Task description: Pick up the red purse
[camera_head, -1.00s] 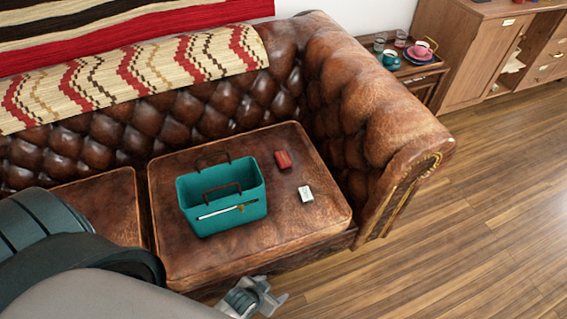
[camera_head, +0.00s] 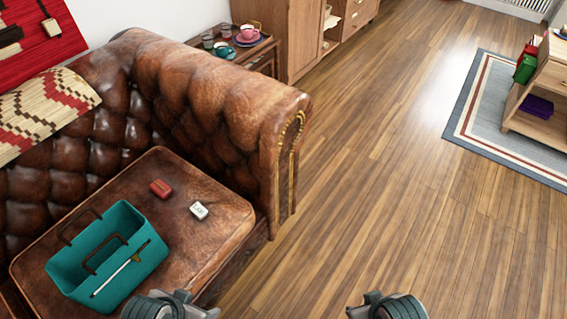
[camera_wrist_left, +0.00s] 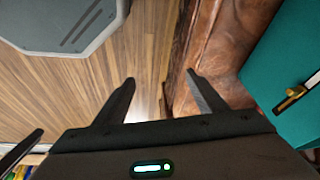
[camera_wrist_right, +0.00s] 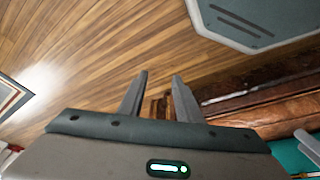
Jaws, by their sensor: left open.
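No purse is clearly recognisable. A red item (camera_head: 526,66) beside a green one hangs or stands at the left end of the wooden shelf unit at the far right; it is too small to tell whether it is a purse.
The wooden shelf unit (camera_head: 545,122) stands on a rug (camera_head: 478,110). The wood floor between is clear.

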